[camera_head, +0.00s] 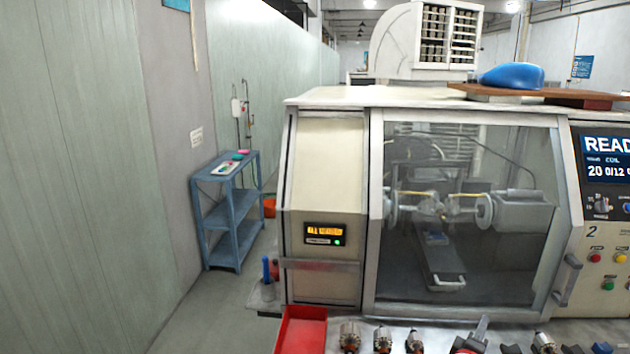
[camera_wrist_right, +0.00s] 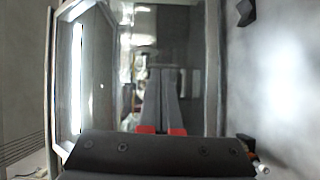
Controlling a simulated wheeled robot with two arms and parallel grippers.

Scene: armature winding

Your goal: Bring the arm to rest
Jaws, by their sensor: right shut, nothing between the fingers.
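My right gripper (camera_head: 484,322) shows at the bottom edge of the head view, in front of the winding machine (camera_head: 325,190). In the right wrist view its two grey fingers (camera_wrist_right: 163,75) lie side by side, shut and empty, with red parts at their bases. Most of the right arm is out of the picture. My left gripper is not in view.
The machine's glass door (camera_head: 470,265) is closed, with a handle (camera_head: 567,280) at its right. A red tray (camera_head: 300,332) and several armatures (camera_head: 383,340) stand along the front edge.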

